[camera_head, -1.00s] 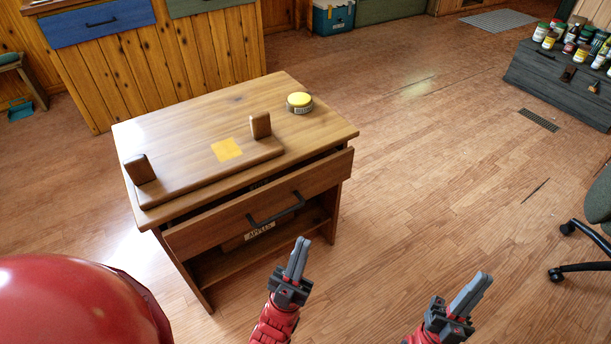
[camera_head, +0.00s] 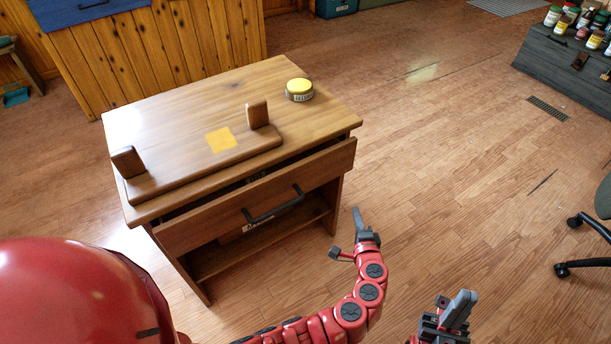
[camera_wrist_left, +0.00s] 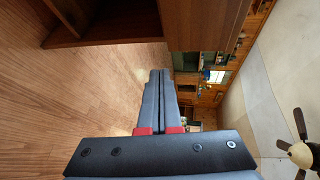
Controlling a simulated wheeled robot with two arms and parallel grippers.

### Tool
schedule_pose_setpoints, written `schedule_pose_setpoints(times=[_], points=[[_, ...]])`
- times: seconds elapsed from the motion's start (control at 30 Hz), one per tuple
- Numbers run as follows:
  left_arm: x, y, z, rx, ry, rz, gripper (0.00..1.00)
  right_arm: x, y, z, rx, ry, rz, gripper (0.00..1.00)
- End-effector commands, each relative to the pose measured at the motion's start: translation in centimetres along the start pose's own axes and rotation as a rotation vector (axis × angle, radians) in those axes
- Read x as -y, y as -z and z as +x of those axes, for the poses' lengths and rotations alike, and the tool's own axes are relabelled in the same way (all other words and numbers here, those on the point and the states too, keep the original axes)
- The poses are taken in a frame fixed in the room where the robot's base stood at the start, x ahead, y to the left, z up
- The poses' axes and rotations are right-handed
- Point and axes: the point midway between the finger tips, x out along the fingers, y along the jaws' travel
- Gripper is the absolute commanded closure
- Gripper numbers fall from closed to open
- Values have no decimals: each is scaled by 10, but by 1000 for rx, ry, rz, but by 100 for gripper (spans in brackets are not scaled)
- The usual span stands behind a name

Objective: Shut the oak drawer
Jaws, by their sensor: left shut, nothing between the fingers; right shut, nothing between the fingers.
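The oak drawer (camera_head: 200,227) stands partly open under the top of a small wooden table (camera_head: 170,105). A dark gap shows behind its front. Its dark bar handle (camera_head: 272,207) is free of both grippers. My left gripper (camera_head: 357,214) is shut and empty, just right of and below the drawer front's right end. In the left wrist view its shut fingers (camera_wrist_left: 157,98) point past brown wood (camera_wrist_left: 205,22), with no clear contact. My right gripper (camera_head: 460,305) is shut and empty, low at the right, apart from the table.
On the tabletop are a wooden stand (camera_head: 175,178) with two upright blocks and a yellow-lidded tin (camera_head: 299,90). An open shelf (camera_head: 250,248) lies below the drawer. A dark chest (camera_head: 565,75) and an office chair (camera_head: 585,235) stand right. The floor between is clear.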

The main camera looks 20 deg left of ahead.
Motion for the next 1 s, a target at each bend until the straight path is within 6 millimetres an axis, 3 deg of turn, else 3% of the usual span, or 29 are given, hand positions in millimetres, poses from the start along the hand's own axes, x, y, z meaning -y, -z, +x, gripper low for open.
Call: schedule_pose_setpoints(times=[0.1,0.2,0.3,0.43,0.63,1.0], points=[[42,-26,-23,220,111,4,100,0,-1,-3,0,0,0,100],[67,-48,-46,370,178,-17,100,0,-1,-4,0,0,0,100],[81,-63,-64,468,216,-43,100,0,-1,-4,0,0,0,100],[88,-72,-73,519,233,-58,100,0,-1,-5,0,-1,0,100],[93,-85,-53,523,235,-57,100,0,-1,-6,0,-1,0,100],[108,-124,13,522,232,-58,100,0,-2,-8,0,-1,0,100]])
